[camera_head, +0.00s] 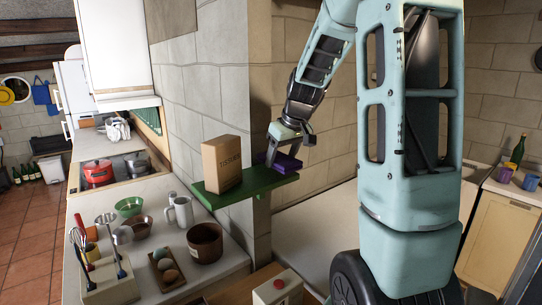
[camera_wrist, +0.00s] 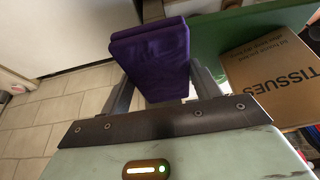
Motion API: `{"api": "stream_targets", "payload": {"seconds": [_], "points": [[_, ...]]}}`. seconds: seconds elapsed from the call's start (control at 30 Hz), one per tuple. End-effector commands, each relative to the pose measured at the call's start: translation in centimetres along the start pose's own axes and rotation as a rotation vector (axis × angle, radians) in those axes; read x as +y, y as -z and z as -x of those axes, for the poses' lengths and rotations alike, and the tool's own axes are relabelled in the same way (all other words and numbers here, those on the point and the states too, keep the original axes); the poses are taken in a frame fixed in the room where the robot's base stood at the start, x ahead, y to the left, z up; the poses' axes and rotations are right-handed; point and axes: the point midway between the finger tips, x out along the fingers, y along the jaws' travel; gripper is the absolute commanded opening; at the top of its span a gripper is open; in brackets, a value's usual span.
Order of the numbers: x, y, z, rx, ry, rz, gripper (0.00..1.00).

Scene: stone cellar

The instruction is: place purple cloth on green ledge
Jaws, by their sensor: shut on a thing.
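The purple cloth (camera_head: 289,163) is a folded, flat block held in my gripper (camera_head: 283,150). In the wrist view the cloth (camera_wrist: 152,58) sits between the two fingers, which are shut on it. The green ledge (camera_head: 232,196) is a narrow shelf on the stone wall. The cloth is at the ledge's right end in the head view; I cannot tell whether it touches the ledge. In the wrist view the ledge (camera_wrist: 245,32) lies behind and to the right of the cloth, with floor tiles showing to the left.
A brown tissue box (camera_head: 222,163) stands on the ledge, left of the cloth; it also shows in the wrist view (camera_wrist: 275,75). A counter (camera_head: 150,205) with a brown pot (camera_head: 205,243), bowls and utensils lies below left. The stone wall (camera_head: 215,85) rises behind the ledge.

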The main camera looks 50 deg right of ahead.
Motion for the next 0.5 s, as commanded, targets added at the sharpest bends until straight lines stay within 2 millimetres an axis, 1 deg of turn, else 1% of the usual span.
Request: {"api": "stream_targets", "payload": {"seconds": [0.03,0.13,0.2,0.4,0.43,0.47,0.5], "points": [[0.0,1.2,-0.1,-0.003,0.002,0.0,0.41],[0.0,2.6,-0.8,-0.001,0.001,0.0,0.41],[0.0,3.2,-1.1,-0.001,0.0,0.0,0.41],[0.0,4.4,-1.7,-0.002,0.001,0.001,0.41],[0.0,4.4,-2.1,-0.002,0.001,0.0,0.41],[0.0,3.9,-2.9,-0.002,0.001,-0.001,0.38],[0.0,3.6,-3.6,-0.001,0.0,-0.001,0.38]]}}
